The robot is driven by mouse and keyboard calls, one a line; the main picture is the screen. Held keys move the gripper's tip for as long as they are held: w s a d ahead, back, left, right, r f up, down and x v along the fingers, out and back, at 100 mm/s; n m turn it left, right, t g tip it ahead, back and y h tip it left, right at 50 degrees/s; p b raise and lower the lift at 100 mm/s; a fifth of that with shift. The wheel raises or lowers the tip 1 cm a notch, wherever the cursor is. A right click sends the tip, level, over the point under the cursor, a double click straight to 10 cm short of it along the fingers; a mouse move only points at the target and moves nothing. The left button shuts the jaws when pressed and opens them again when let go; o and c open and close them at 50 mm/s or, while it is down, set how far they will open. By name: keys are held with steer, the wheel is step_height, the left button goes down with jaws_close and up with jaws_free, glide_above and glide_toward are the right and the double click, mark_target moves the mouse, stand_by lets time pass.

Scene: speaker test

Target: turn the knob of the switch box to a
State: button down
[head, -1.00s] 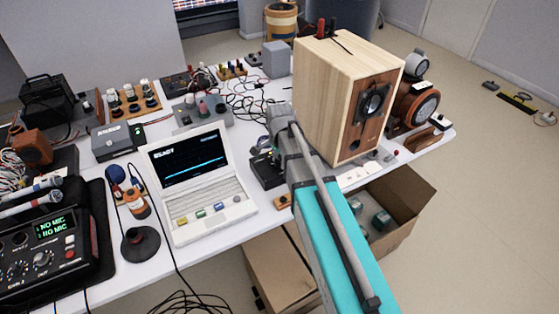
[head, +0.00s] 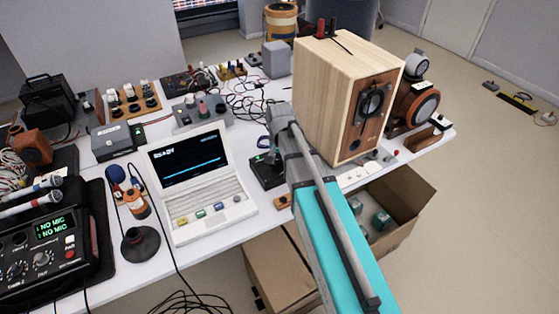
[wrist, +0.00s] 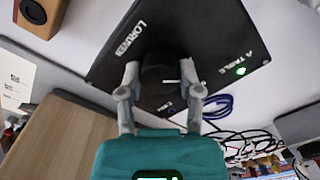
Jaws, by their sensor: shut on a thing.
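The switch box (wrist: 115,75) is a black box in the wrist view, with white lettering "LORUVEN" and "A TABLE". A green light (wrist: 241,71) is lit beside "A TABLE"; another label near the knob is too small to read surely. The round black knob (wrist: 157,72) sits between the two grey fingers of my gripper (wrist: 159,84), which is shut on it. A white mark on the knob points right in the picture, roughly toward the "A TABLE" side. In the head view the box (head: 265,174) stands right of the laptop, partly hidden by my arm.
A wooden speaker (head: 325,95) stands close right of my arm. The open white laptop (head: 200,180) is close on the left. A blue cable coil (wrist: 217,106) lies beside the box. A white power strip (head: 358,174) and the table's front edge are near, with cardboard boxes below.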

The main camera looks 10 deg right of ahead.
stand_by(0.3)
steer(key=shift+c, duration=1.3)
jaws_free()
steer(key=shift+m, duration=0.4)
